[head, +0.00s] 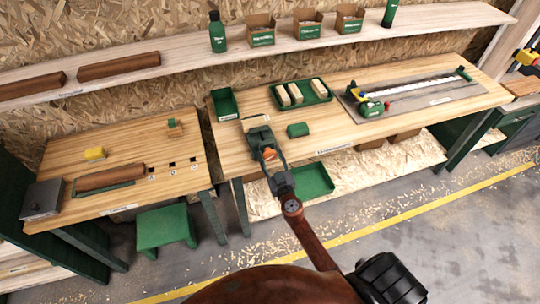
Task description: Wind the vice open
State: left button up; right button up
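The green vice (258,135) stands at the front left of the right-hand workbench (222,150). A pale wooden block (255,122) shows at its top; whether the jaws grip it I cannot tell. My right gripper (270,157) reaches up from below to the front of the vice, at the bench's front edge. Its fingers stand apart. A small orange part (270,154) shows between them; I cannot tell whether they touch it or whether it belongs to the vice. The vice's handle is not clearly visible. My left gripper is out of view.
A green tray (329,98) with pale blocks, an empty green bin (225,104) and a green block (298,130) lie near the vice. A long grey fixture (420,99) is farther right. A green tray (327,190) sits on the lower shelf. A green stool (164,227) stands left.

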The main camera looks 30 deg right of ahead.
jog(key=c, duration=0.6)
jog(key=shift+n, duration=0.3)
